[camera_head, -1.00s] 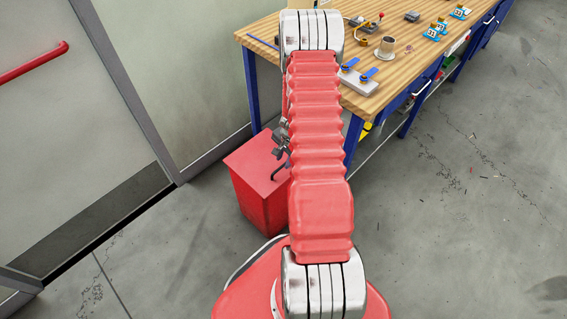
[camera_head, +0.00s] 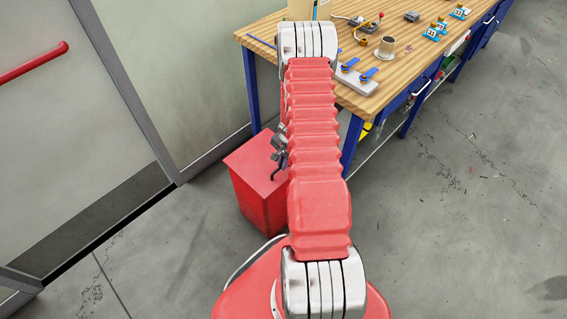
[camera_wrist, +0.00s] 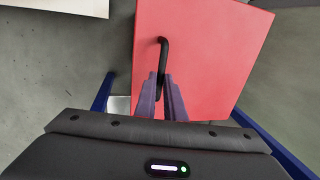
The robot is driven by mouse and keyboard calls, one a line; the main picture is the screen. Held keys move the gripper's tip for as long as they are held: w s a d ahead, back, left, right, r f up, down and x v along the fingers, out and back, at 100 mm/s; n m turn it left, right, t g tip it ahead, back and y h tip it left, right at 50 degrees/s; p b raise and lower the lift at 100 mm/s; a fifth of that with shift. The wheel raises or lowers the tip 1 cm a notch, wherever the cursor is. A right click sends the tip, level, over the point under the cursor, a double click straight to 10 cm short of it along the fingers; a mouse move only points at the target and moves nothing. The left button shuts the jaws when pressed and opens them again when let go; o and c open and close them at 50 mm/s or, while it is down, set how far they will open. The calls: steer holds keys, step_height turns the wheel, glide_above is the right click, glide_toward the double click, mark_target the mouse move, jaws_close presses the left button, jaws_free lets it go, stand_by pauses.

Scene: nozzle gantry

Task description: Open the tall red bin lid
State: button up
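The tall red bin (camera_head: 263,207) stands on the floor beside the workbench, partly hidden behind my arm. Its red lid (camera_head: 245,160) lies flat and looks closed. A dark bent handle (camera_head: 275,175) is on the lid's top. In the wrist view, the lid (camera_wrist: 215,50) fills the upper middle, and the black handle (camera_wrist: 163,55) runs down between my two fingers. My gripper (camera_wrist: 161,78) is over the lid, its fingers close on either side of the handle. I cannot tell whether they press on it. In the head view, my gripper (camera_head: 280,145) is partly hidden by my arm.
A wooden-topped workbench (camera_head: 365,95) with blue legs stands right behind the bin. A door with a red bar (camera_head: 35,62) is at the left.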

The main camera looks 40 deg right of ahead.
jaws_close()
